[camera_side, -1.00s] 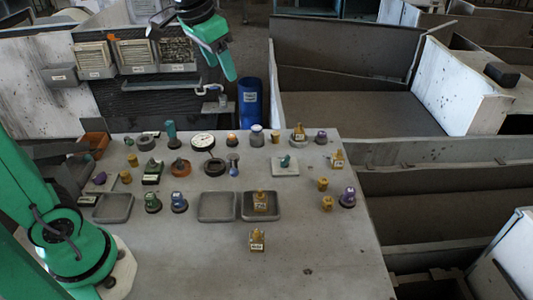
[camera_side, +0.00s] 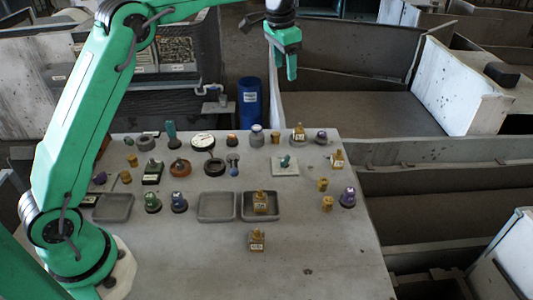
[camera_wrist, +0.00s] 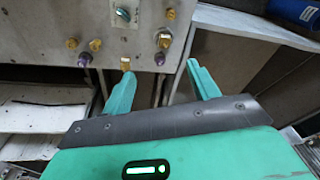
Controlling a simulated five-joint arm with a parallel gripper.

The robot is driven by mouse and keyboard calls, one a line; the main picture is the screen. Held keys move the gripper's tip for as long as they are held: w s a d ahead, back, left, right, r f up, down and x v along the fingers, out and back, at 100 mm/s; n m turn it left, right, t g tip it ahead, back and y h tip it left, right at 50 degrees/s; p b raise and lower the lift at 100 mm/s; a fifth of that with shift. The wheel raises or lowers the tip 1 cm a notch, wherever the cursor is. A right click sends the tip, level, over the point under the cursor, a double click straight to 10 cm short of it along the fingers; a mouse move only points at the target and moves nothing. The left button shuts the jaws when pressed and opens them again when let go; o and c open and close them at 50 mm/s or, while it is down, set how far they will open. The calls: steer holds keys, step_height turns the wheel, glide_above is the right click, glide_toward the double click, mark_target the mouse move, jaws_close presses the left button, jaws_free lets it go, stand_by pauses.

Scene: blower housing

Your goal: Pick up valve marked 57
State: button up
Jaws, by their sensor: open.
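Several brass valves with pale labels stand on the grey table: one at the back (camera_side: 299,133), one by the right edge (camera_side: 337,160), one in a grey tray (camera_side: 260,202) and one at the front middle (camera_side: 257,241). Their numbers are too small to read, so I cannot tell which is 57. My gripper (camera_side: 290,68) is open and empty, high above and beyond the table's back edge. In the wrist view its two fingers (camera_wrist: 160,76) are spread apart, and the labelled valve by the right edge (camera_wrist: 125,63) shows just past one fingertip.
Purple-topped parts (camera_side: 348,197) and small brass parts (camera_side: 327,203) stand near the right-edge valve. Two other grey trays (camera_side: 217,207) lie on the table. A blue barrel (camera_side: 250,104) stands behind it. The front right of the table is clear.

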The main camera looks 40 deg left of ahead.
steer(key=w+f+m+g, duration=0.1)
steer(key=w+f, duration=0.4)
steer(key=f, duration=0.3)
steer(key=m, duration=0.1)
glide_above(299, 129)
steer(key=shift+g, duration=0.3)
steer(key=f, duration=0.7)
steer(key=shift+w+a+f, duration=0.2)
steer(key=shift+w, duration=0.05)
steer(key=shift+f, duration=0.55)
steer(key=shift+f, duration=0.2)
steer(key=shift+f, duration=1.1)
steer(key=shift+f, duration=0.15)
steer(key=shift+f, duration=2.5)
steer(key=shift+c, duration=0.4)
